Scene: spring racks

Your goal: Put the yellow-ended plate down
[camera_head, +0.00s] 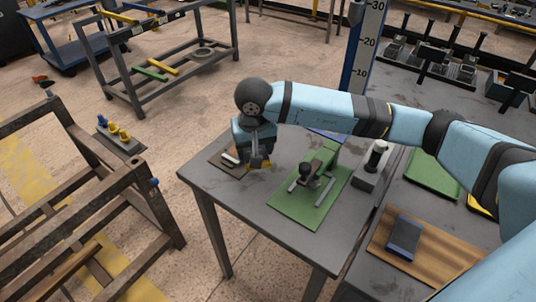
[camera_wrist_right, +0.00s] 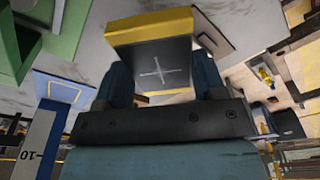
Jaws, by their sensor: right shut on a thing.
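My right gripper (camera_head: 258,158) is over the left part of the grey table (camera_head: 240,190), at the end of the blue arm reaching in from the right. In the right wrist view the gripper (camera_wrist_right: 160,82) is shut on the yellow-ended plate (camera_wrist_right: 152,68). The plate has a dark grey face with a pale cross and yellow bands at both ends. I cannot tell whether the plate touches anything below. My left gripper is not in view.
A brown mat (camera_head: 223,161) lies beside the gripper, with a pale piece on it. A green mat (camera_head: 292,210) with a dark clamp-like fixture (camera_head: 312,172) lies to the right. A grey block with a dark knob (camera_head: 375,160) stands farther right. The table's front-left is clear.

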